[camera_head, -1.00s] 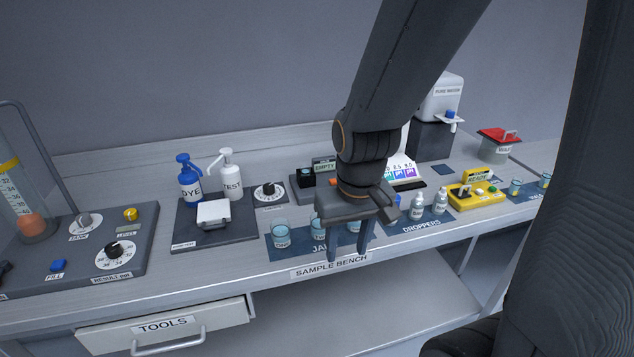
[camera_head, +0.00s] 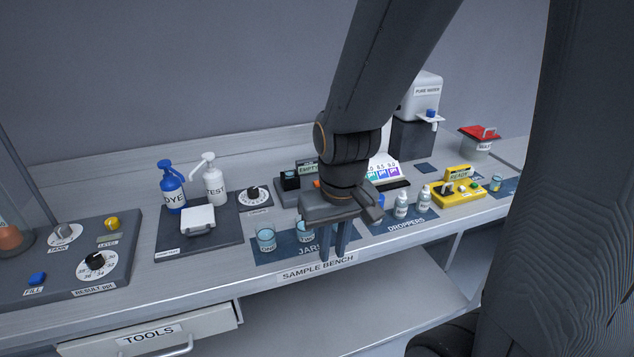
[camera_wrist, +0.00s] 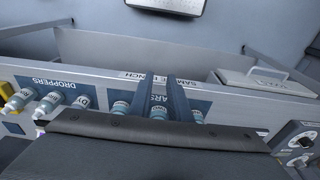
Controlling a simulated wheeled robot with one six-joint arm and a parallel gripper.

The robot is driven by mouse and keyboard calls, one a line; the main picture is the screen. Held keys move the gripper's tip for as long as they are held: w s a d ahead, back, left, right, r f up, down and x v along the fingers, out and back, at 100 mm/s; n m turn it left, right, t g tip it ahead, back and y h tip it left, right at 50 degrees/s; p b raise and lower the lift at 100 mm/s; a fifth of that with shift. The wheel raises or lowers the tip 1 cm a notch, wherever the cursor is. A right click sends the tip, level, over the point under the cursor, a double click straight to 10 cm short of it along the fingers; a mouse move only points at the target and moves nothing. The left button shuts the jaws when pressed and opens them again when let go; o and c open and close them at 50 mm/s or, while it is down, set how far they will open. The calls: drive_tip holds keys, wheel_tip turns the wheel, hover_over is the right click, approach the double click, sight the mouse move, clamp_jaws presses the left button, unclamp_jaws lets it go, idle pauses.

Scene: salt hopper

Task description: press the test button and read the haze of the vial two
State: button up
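The yellow device (camera_head: 458,192) with a READY display (camera_head: 459,174) and small controls on top stands at the right of the bench. One small vial-like container (camera_head: 496,183) stands on a blue mat right of it; my own body hides the rest of that mat. I cannot read any number on it or tell which control is the test button. My gripper (camera_head: 334,256) points down at the jars mat, well left of the yellow device. Its two fingers also show in the wrist view (camera_wrist: 167,95), a narrow gap between them, holding nothing.
Jars (camera_head: 265,239) stand behind and beside my fingers. Dropper bottles (camera_head: 401,206) stand between my gripper and the yellow device. A dark device with an EMPTY display (camera_head: 307,169) is partly hidden by my arm. DYE (camera_head: 172,190) and TEST (camera_head: 213,183) bottles stand left.

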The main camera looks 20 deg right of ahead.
clamp_jaws()
idle(1.1)
idle(0.3)
